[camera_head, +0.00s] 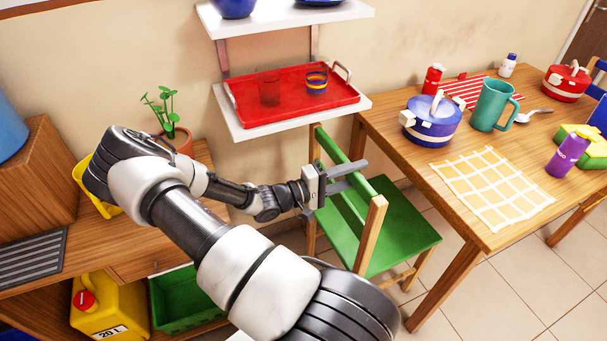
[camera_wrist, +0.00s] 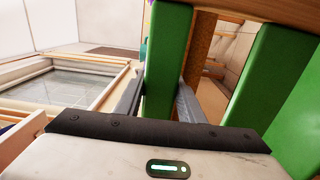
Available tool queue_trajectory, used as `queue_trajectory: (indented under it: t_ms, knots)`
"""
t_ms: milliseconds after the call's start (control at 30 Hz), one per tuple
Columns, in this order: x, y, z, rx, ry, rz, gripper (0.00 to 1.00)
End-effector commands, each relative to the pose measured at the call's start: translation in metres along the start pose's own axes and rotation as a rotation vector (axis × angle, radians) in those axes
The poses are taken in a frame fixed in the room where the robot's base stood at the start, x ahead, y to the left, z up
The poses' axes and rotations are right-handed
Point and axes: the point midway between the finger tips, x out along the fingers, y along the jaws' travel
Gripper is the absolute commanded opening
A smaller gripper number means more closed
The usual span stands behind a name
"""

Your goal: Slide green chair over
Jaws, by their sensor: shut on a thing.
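The green chair (camera_head: 402,232) has a green seat, green back slats and wooden posts. It stands on the tiled floor between the wooden table and the shelf unit at left. My gripper (camera_head: 350,175) is at the chair's backrest. In the wrist view, my gripper (camera_wrist: 160,100) has one finger on each side of a green back slat (camera_wrist: 164,60) and is shut on it. More green slats and a wooden top part of the chair show at the right of that view. My arm hides part of the chair's near side and legs.
The wooden table (camera_head: 400,140) stands close at the chair's right, with a blue pot (camera_head: 430,125) and a teal mug (camera_head: 492,105) on it. A wall shelf (camera_head: 240,128) with a red tray (camera_head: 300,92) hangs above and behind. Tiled floor (camera_head: 520,285) is open at right front.

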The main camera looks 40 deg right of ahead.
Motion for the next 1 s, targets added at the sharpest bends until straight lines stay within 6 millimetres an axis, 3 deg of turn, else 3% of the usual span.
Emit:
queue_trajectory:
  t_ms: [33,467,500,600,1000]
  knots:
    - [0.0002,-0.0097,0.0019,-0.005,-0.001,-0.02,0.0]
    - [0.0001,-0.0046,0.0019,-0.006,-0.001,-0.019,0.0]
    - [0.0001,-0.0043,0.0019,-0.006,-0.001,-0.019,0.37]
    - [0.0001,-0.0033,0.0015,-0.005,-0.001,-0.018,0.54]
    - [-0.0002,0.0,0.0002,-0.002,0.001,-0.012,0.56]
